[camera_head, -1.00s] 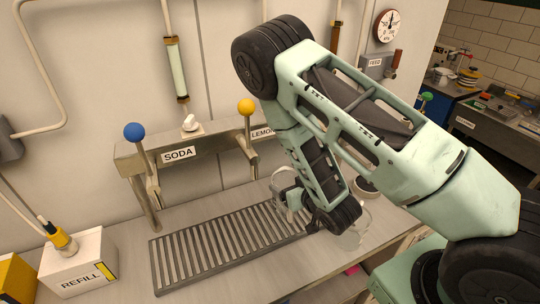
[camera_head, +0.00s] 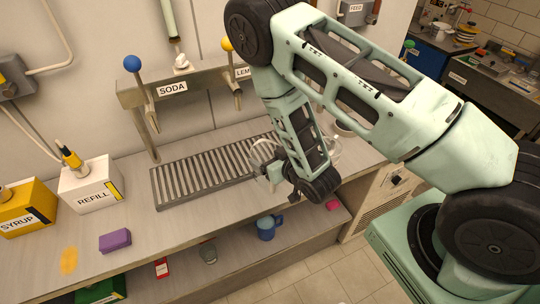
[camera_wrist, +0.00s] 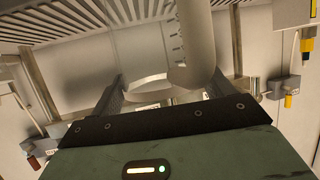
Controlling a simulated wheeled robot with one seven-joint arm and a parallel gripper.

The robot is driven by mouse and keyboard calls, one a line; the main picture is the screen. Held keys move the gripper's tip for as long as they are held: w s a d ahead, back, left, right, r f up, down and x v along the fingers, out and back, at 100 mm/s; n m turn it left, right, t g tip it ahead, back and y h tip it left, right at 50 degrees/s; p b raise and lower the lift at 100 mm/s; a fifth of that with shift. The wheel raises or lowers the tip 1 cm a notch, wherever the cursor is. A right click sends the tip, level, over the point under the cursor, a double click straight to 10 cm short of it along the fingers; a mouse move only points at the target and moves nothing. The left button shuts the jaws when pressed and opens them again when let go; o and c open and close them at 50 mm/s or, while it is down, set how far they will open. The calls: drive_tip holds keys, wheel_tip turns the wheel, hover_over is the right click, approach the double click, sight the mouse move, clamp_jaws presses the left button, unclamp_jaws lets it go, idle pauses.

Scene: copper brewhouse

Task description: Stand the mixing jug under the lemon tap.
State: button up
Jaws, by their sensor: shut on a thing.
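The clear mixing jug (camera_head: 262,151) shows as a faint glassy outline at the right end of the slatted drip tray, mostly hidden behind my arm. In the wrist view the jug (camera_wrist: 194,45) is a grey translucent cylinder with graduation marks. My gripper (camera_head: 273,177) is shut on it; in the wrist view a pale curved piece lies between the dark fingers (camera_wrist: 162,92). I cannot tell whether the jug touches the tray. The lemon tap (camera_head: 236,98), with a yellow knob, is left of and behind the jug; my arm partly covers its label.
The soda tap (camera_head: 152,118), with a blue knob, stands left of the lemon tap. The drip tray (camera_head: 200,178) is clear on its left. A refill box (camera_head: 90,188), a syrup box (camera_head: 25,210) and a purple sponge (camera_head: 115,240) lie further left. A blue mug (camera_head: 267,228) is on the lower shelf.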

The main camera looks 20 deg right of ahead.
drive_tip(key=shift+w, duration=0.1)
drive_tip(key=w+a+b, duration=0.2)
drive_tip(key=w+b, duration=0.1)
drive_tip(key=w, duration=1)
drive_tip(key=shift+w+a, duration=0.3)
drive_tip(key=shift+a, duration=0.1)
drive_tip(key=shift+b, duration=0.65)
idle(1.0)
drive_tip(key=shift+f+b, duration=0.95)
idle(0.6)
drive_tip(key=o, duration=1.3)
drive_tip(key=shift+c, duration=0.2)
drive_tip(key=shift+s, duration=0.15)
